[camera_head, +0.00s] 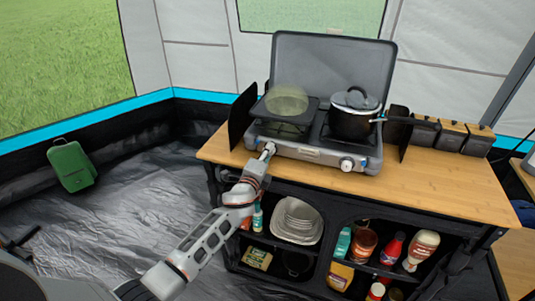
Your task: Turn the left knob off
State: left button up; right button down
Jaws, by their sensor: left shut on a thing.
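The camping stove (315,153) stands on the wooden counter with its grey lid (335,65) raised. My left gripper (267,152) is at the left end of the stove's front panel, shut on the left knob. The gripper covers most of that knob, so its turned angle cannot be told. The right knob (347,164) is uncovered on the same panel. My right gripper is out of view.
A lidded black pot (354,116) sits on the right burner, its handle pointing right. A pale translucent round shape (286,100) shows above the left burner. Dark canisters (451,136) stand at right on the counter (440,180). Shelves below hold plates (298,220) and bottles.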

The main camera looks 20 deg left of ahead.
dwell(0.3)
pick_arm(q)
jog(key=o, duration=1.1)
jog(key=shift+s+f, duration=0.1)
jog(key=shift+s+f, duration=0.1)
jog(key=shift+s, duration=0.35)
jog(key=s+r, duration=0.1)
jog(key=s, duration=0.6)
jog(key=shift+f, duration=0.1)
